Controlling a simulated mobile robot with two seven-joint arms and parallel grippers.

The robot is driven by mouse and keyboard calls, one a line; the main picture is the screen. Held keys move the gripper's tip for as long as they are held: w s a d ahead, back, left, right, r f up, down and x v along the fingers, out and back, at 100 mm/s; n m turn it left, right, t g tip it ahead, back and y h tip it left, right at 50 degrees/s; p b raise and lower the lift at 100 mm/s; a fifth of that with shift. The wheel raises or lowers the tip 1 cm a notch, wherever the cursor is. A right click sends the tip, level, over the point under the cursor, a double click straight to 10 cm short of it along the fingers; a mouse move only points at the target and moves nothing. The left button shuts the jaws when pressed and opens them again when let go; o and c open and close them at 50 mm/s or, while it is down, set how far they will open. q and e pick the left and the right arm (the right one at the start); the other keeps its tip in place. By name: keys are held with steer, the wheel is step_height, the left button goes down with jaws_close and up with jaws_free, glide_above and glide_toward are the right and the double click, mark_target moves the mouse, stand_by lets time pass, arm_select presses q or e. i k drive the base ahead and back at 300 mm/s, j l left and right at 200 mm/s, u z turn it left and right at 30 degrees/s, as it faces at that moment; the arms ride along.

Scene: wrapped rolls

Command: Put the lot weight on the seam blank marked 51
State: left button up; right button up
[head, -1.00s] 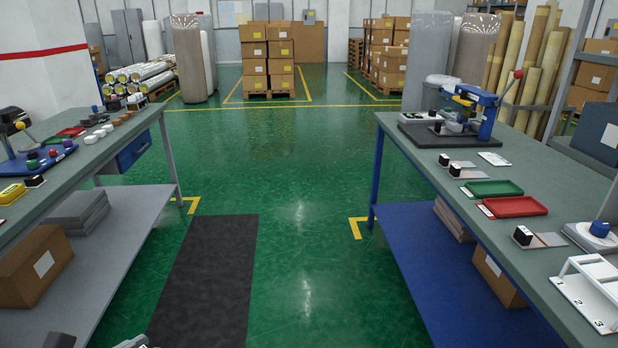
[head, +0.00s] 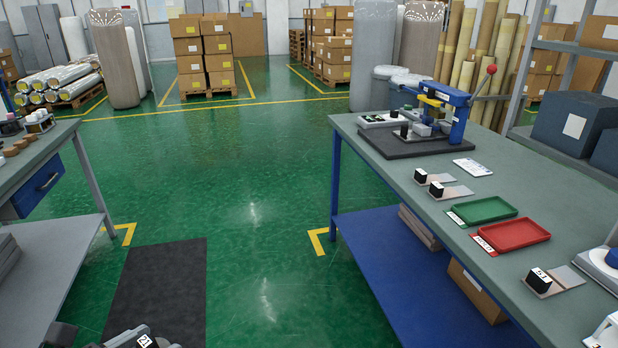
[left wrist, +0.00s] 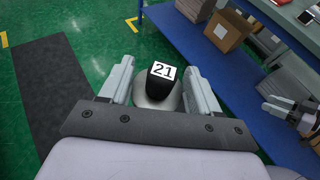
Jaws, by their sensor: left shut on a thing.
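My left gripper (left wrist: 158,66) is shut on the lot weight (left wrist: 155,92), a silver round piece with a black top and a white label reading 21. In the head view the weight (head: 147,341) shows only partly at the bottom edge, away from both tables. The seam blank (head: 565,277) lies flat on the right table, with a black block (head: 538,281) on its left end whose label appears to read 51. Its top is otherwise bare. My right gripper (left wrist: 285,108) seems to show at the right edge of the left wrist view; its jaw state is unclear.
The right table (head: 400,180) also bears a red tray (head: 515,234), a green tray (head: 482,210), two similar blanks (head: 452,191) and a blue press (head: 455,112). A white rack edge and a blue-topped device sit at the right. Green floor (head: 240,230) is clear between the tables.

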mark_target(564, 277)
steer(key=i+z, duration=0.2)
steer(key=z, duration=0.3)
steer(key=i+j+z, duration=0.2)
steer(key=z, duration=0.25)
steer(key=i+z, duration=0.1)
steer(key=z, duration=0.25)
steer(key=j+z, duration=0.1)
steer(key=z, duration=0.25)
steer(key=i+j+z, duration=0.1)
steer(key=z, duration=0.25)
steer(key=i+z, duration=0.2)
steer(key=z, duration=0.15)
steer(key=i+j+z, duration=0.1)
steer(key=z, duration=0.3)
steer(key=i+j+z, duration=0.15)
steer(key=z, duration=0.2)
